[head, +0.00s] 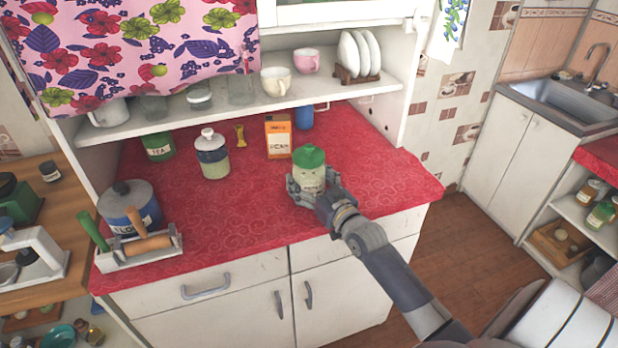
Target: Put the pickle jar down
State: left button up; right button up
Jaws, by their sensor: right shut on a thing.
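The pickle jar (309,176) has a green lid and a pale label, and stands upright in my right gripper. My right gripper (305,190) is shut around its lower part, over the front right area of the red counter (250,215). The fingers hide the jar's base, so I cannot tell whether it touches the cloth. My left gripper is not in view.
An orange box (278,137) and a blue container (304,117) stand behind the jar. A white-and-blue lidded jar (212,155) and a green tin (158,147) are further left. A blue canister (130,207) and a rolling pin (146,244) sit at the left. The counter's front middle is clear.

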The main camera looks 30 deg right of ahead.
aim_at(309, 166)
jog(key=shift+r, duration=0.25)
jog(key=shift+r, duration=0.8)
notch_tip(309, 166, up, 2)
jog(key=shift+r+b, duration=0.1)
jog(key=shift+b, duration=0.35)
jog(key=s+b, duration=0.1)
jog(key=s, duration=0.9)
jog(key=s+a+r+b, duration=0.1)
jog(key=s, duration=0.5)
jog(key=shift+b, duration=0.35)
jog(key=a+f, duration=0.2)
jog(key=a, duration=1.5)
jog(key=shift+y, duration=0.3)
jog(key=s+f, duration=0.1)
jog(key=s, duration=0.1)
jog(key=s+f, duration=0.1)
jog(key=s, duration=0.2)
jog(key=s+f, duration=0.1)
jog(key=s, duration=0.1)
jog(key=shift+s+a, duration=0.2)
jog(key=shift+a, duration=0.1)
